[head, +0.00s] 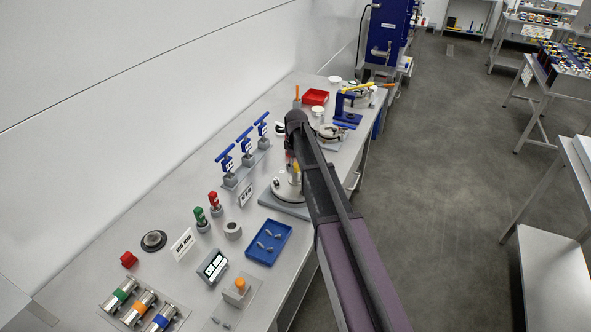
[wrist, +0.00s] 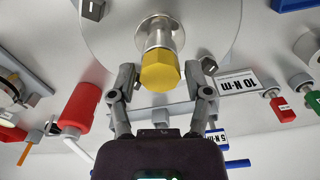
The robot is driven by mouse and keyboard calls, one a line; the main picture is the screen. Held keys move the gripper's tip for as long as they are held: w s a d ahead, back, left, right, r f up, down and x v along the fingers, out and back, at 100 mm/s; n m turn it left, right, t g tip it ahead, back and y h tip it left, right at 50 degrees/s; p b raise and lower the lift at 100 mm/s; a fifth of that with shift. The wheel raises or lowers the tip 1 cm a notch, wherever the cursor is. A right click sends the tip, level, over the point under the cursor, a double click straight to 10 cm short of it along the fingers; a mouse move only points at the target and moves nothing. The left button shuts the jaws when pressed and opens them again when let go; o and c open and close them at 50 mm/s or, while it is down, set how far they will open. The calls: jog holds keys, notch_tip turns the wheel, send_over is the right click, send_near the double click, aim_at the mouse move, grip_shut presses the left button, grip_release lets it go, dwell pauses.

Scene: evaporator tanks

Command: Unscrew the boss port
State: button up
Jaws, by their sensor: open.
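The boss port shows in the wrist view as a yellow hex plug (wrist: 160,72) on a shiny steel neck (wrist: 158,32) standing out from a round pale plate (wrist: 105,35). My gripper (wrist: 164,88) is open, with one finger on each side of the yellow hex. A gap shows on both sides, and nothing is gripped. In the head view the yellow plug (head: 296,172) is a small patch above a round metal base (head: 287,190), beside my arm. My arm hides much of that spot and the gripper there.
In the head view, blue T-handled tools (head: 245,140) stand behind the base, and a blue tray (head: 268,243) lies in front.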

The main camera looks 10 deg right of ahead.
jog(key=m, duration=0.4)
jog(key=shift+m, duration=0.3)
dwell(0.4)
jog(key=m, duration=0.3)
jog(key=shift+m, duration=1)
jog(key=shift+m, duration=2.6)
